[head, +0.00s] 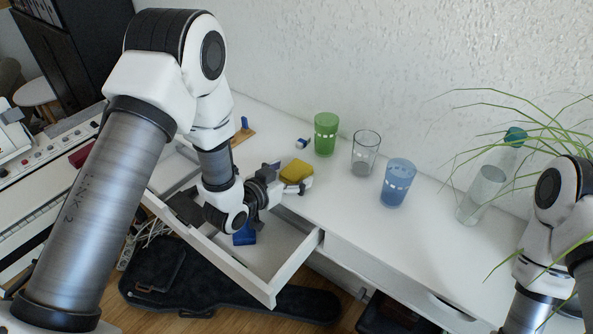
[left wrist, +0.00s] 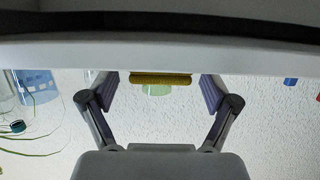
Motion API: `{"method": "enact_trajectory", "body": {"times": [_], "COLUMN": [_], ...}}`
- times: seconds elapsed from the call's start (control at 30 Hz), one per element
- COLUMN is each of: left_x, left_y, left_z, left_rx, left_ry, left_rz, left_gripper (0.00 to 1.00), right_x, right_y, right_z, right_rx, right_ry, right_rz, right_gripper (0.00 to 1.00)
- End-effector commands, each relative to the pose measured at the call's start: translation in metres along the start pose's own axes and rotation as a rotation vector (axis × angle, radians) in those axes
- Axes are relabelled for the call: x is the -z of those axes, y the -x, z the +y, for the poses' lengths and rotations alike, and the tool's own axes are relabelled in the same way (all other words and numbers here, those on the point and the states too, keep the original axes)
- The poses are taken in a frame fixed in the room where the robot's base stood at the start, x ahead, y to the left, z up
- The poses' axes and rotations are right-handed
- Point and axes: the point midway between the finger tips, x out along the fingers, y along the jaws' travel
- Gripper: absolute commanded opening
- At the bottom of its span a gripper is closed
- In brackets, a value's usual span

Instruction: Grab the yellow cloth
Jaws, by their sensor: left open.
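The yellow cloth (head: 297,170) lies on the white desk, behind the open drawer, as a small folded block. My left gripper (head: 288,180) is open and level with the desk top, right at the cloth. In the left wrist view the cloth (left wrist: 160,79) shows edge-on between the two open fingers (left wrist: 160,92), with a gap on each side. I cannot tell how far the fingertips reach along it. Of my right arm only links show at the right edge; its gripper is out of view.
A green cup (head: 326,134), a clear glass (head: 365,154) and a blue cup (head: 397,183) stand to the right of the cloth. A bottle (head: 483,192) and a leafy plant stand farther right. The open drawer (head: 290,272) is below my left arm, with a blue item (head: 244,236) inside.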

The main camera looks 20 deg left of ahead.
Motion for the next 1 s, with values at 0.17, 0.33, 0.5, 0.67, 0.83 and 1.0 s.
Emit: {"method": "enact_trajectory", "body": {"times": [0.17, 0.33, 0.5, 0.67, 0.83, 1.0], "left_x": [0.000, -0.001, 0.000, -0.001, -0.001, 0.005], "left_y": [-0.024, -0.024, -0.024, -0.024, -0.024, -0.022], "left_z": [0.001, 0.000, 0.000, 0.001, 0.001, 0.000], "left_rx": [-0.001, 0.000, 0.000, 0.000, 0.000, 0.000], "left_ry": [0.000, 0.001, 0.001, 0.001, 0.001, 0.000], "left_rz": [-0.001, -0.001, -0.001, -0.001, -0.002, 0.000], "left_gripper": [0.87, 0.87, 0.34, 0.33, 0.33, 0.33], "right_x": [0.000, 0.000, 0.000, 0.000, 0.000, 0.000], "right_y": [0.005, 0.005, 0.005, 0.004, 0.004, 0.003], "right_z": [0.000, 0.000, 0.000, 0.000, 0.000, 0.000], "right_rx": [0.000, 0.000, 0.000, 0.000, 0.000, 0.000], "right_ry": [0.000, 0.000, 0.000, 0.000, 0.000, 0.000], "right_rz": [0.000, 0.000, 0.000, 0.000, 0.000, 0.000], "right_gripper": [0.81, 0.81, 0.81, 0.81, 0.81, 0.81]}}
